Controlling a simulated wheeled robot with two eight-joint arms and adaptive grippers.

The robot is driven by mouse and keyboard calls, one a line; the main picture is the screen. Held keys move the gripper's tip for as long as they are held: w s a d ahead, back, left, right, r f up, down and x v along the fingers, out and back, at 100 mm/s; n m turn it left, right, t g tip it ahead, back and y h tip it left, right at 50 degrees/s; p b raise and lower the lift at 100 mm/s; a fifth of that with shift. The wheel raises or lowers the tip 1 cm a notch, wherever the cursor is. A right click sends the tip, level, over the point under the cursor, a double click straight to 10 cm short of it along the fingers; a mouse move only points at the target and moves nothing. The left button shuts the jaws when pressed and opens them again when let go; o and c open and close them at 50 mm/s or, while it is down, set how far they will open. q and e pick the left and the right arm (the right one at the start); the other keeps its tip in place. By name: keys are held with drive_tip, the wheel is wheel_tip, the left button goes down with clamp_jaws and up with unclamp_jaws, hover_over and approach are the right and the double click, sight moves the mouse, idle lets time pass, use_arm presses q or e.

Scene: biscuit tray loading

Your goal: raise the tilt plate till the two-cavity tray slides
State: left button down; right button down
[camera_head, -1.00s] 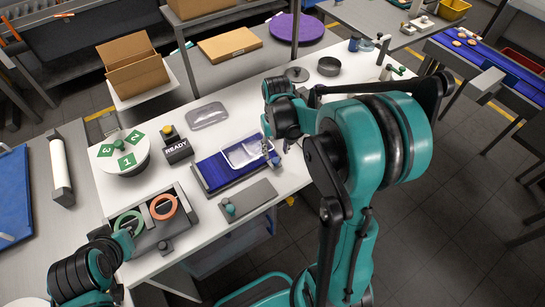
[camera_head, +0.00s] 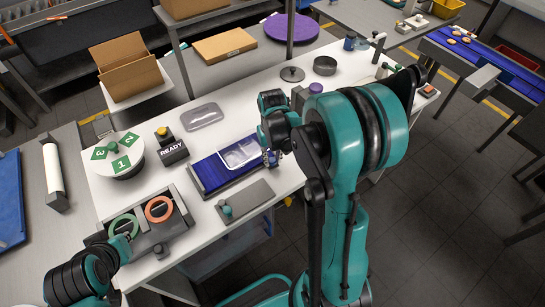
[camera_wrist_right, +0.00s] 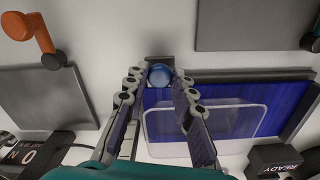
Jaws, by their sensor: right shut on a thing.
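The blue tilt plate (camera_head: 209,176) lies on the white table in the middle of the head view. The clear two-cavity tray (camera_head: 240,154) lies on its right part; it also shows in the wrist view (camera_wrist_right: 205,122). My right gripper (camera_head: 270,157) is at the plate's right end. In the wrist view its fingers (camera_wrist_right: 160,88) are around a round blue knob (camera_wrist_right: 159,74) at the plate's corner. The plate's tilt is hard to judge. My left gripper (camera_head: 122,236) is at the lower left, away from the plate; its fingers do not show clearly.
A grey flat plate (camera_head: 246,200) with a green knob lies in front of the tilt plate. A READY box (camera_head: 173,152) stands left of it, a clear lid (camera_head: 201,116) behind. A grey box with green and orange rings (camera_head: 180,224) is near my left arm.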

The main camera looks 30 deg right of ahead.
drive_tip(key=r, duration=0.1)
drive_tip(key=a+r+h+p, duration=0.1)
drive_tip(key=r, duration=0.1)
drive_tip(key=r+h+p, duration=0.1)
drive_tip(key=shift+a+r, duration=0.2)
drive_tip(key=shift+a, duration=0.05)
drive_tip(key=shift+d, duration=0.1)
drive_tip(key=c, duration=1.3)
unclamp_jaws()
drive_tip(key=shift+o, duration=0.2)
wheel_tip(320, 180, up, 12)
drive_tip(key=a, duration=0.2)
drive_tip(key=shift+s+f, duration=0.15)
drive_tip(key=shift+a, duration=0.1)
